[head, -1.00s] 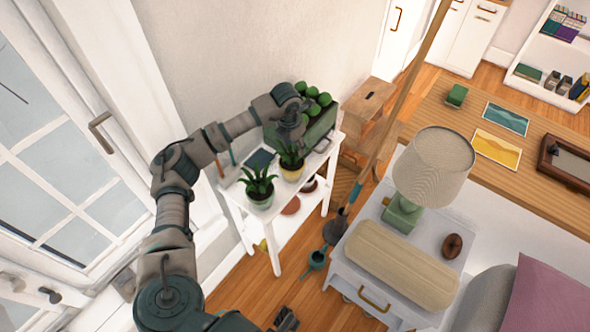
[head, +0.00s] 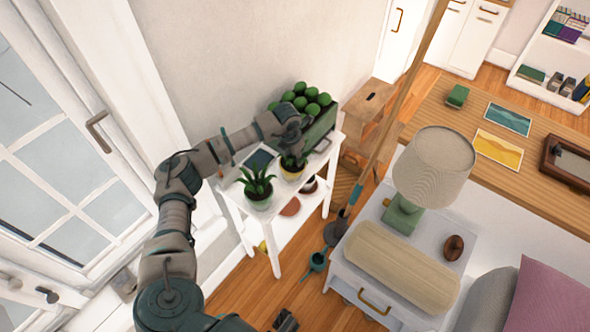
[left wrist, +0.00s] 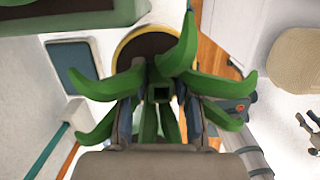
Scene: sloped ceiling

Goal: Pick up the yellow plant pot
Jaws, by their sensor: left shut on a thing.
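The yellow plant pot (head: 291,174) stands upright on the white shelf stand (head: 232,206), beside another potted plant (head: 257,187). My left gripper (head: 296,152) is directly above the yellow pot, among its green leaves. In the left wrist view, its fingers (left wrist: 160,118) are shut around the plant's leaves, and the yellow rim with dark soil (left wrist: 150,42) shows beyond them. The leaves hide the exact contact, and I cannot tell whether the pot is off the shelf. A dark part at the bottom edge of the head view looks like my right gripper (head: 286,321); its jaws are unclear.
A green planter (head: 321,131) with round green plants stands behind the pot. A dark flat tablet-like thing (head: 259,160) lies to the left.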

